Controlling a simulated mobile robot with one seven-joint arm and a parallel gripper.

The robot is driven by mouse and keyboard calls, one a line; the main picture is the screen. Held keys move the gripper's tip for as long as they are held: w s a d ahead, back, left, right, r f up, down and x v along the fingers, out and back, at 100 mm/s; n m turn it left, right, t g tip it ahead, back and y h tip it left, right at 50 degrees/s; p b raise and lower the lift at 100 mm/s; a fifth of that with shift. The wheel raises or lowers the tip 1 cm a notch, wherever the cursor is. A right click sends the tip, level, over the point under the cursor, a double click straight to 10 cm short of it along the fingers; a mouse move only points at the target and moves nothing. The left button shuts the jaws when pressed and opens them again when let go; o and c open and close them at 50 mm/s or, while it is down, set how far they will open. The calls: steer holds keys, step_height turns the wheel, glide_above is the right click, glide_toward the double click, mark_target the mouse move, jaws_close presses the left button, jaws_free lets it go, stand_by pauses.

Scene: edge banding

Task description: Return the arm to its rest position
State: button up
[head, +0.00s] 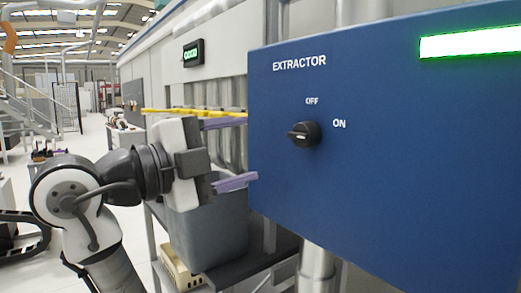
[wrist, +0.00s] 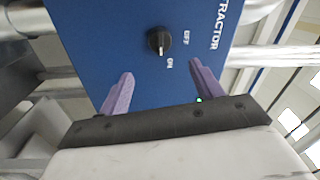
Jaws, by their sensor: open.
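The blue extractor panel (head: 400,190) fills the right of the head view. Its black rotary knob (head: 304,134) sits below the OFF label and left of the ON label. In the wrist view the knob (wrist: 158,40) has its white mark on the side towards ON. My gripper (head: 248,150) is at the panel's left edge in the head view, with its two purple fingers spread one above the other. In the wrist view my gripper (wrist: 161,70) is empty, and the knob stands ahead of the gap between the fingers, apart from both.
A green light strip (head: 470,40) glows at the panel's upper right. A grey bin (head: 208,240) stands on a metal frame below my gripper. A yellow rail (head: 190,113) runs behind it. A vertical pipe (head: 317,265) descends below the panel.

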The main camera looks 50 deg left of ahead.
steer(key=shift+s, duration=0.45)
stand_by(0.3)
